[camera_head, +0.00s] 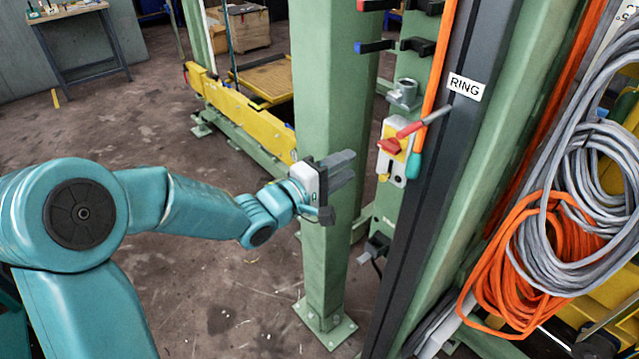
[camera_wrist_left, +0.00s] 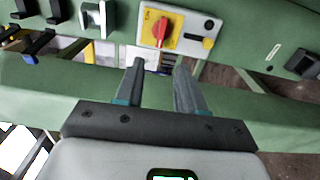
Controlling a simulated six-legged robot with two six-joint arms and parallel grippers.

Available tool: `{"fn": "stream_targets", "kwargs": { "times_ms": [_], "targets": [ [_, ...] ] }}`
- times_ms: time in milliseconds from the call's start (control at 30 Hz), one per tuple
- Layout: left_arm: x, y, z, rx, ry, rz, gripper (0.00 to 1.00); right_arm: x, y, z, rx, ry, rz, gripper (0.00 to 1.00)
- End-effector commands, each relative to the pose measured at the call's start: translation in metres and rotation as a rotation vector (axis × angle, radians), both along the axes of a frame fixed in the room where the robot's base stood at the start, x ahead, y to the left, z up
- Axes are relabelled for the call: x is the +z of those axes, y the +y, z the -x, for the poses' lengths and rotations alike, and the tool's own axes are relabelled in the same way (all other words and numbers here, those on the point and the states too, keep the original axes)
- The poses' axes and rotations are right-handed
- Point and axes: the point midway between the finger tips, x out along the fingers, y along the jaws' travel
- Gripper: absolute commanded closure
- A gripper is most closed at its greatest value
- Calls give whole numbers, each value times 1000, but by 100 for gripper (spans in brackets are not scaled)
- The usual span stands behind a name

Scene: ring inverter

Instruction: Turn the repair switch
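The repair switch, a red rotary knob (camera_head: 389,146) on a yellow plate, sits on a pale box on a green post in the head view. In the left wrist view the red knob (camera_wrist_left: 162,30) shows upright near the top, just beyond the fingertips. My left gripper (camera_head: 350,170) is left of the switch in the head view, its fingers pointing toward it. In the left wrist view its two fingers (camera_wrist_left: 158,64) are apart with nothing between them. The gripper and the knob look apart. My right gripper is in neither view.
A green post (camera_head: 335,70) stands beside my left gripper. A grey socket (camera_head: 404,95) and black hooks (camera_head: 416,46) are above the switch. A dark strip labelled RING (camera_head: 465,87), an orange cable (camera_head: 437,65) and coiled cables (camera_head: 530,255) are to the right.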

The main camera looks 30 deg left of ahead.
Motion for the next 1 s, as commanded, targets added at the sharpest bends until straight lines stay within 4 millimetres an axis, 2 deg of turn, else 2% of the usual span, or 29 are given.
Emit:
{"fn": "stream_targets", "kwargs": {
  "times_ms": [100,333,900,1000],
  "targets": [
    [-1,11,27,4,0,-1,62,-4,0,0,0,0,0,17],
    [0,21,56,2,0,1,62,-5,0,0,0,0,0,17],
    [0,22,61,0,1,1,62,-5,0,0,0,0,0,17],
    [-4,15,59,-16,11,7,62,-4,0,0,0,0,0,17]
  ]
}}
